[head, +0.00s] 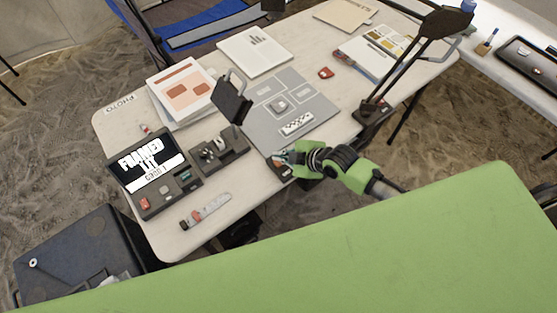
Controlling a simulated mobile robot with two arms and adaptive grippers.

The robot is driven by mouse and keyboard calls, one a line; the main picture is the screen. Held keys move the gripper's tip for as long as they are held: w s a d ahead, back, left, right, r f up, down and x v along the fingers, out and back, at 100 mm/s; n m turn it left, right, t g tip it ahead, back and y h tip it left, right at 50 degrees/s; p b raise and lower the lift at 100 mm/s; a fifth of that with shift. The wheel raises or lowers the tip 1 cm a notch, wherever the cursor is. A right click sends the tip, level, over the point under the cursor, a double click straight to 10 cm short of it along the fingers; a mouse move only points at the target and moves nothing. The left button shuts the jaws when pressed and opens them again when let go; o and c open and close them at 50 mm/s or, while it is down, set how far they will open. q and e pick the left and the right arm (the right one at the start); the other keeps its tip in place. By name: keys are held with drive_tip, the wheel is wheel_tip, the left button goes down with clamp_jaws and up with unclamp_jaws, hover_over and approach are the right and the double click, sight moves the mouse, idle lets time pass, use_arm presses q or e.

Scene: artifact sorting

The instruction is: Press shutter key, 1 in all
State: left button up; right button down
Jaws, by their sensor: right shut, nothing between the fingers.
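My right gripper (282,158) reaches in from the right, shut and empty, at the front edge of the table. Its fingertips are over or against a small dark box (284,171) with a reddish patch; this may be the shutter key, but the fingers cover part of it and I cannot tell whether they touch. A dark console (152,205) at the left has a lit screen (147,163) with large white letters, and a red button on its front. A grey artifact (279,106) lies on a grey mat (262,132). My left gripper is not in view.
A dark camera head (232,101) stands over the mat's left side. A scale bar (297,124) lies on the mat. A dark tray (219,151) sits beside the console. A lamp (400,60) rises at the right. Papers (254,51) lie at the back.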

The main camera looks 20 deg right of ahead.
drive_tip(key=shift+f, duration=0.15)
drive_tip(key=shift+f, duration=0.3)
drive_tip(key=shift+f+b, duration=0.45)
drive_tip(key=shift+b, duration=0.05)
idle(0.7)
drive_tip(key=shift+r, duration=0.15)
drive_tip(key=shift+r+p, duration=0.75)
drive_tip(key=shift+p, duration=0.2)
wheel_tip(320, 180, up, 5)
drive_tip(key=p, duration=0.5)
drive_tip(key=shift+r, duration=0.1)
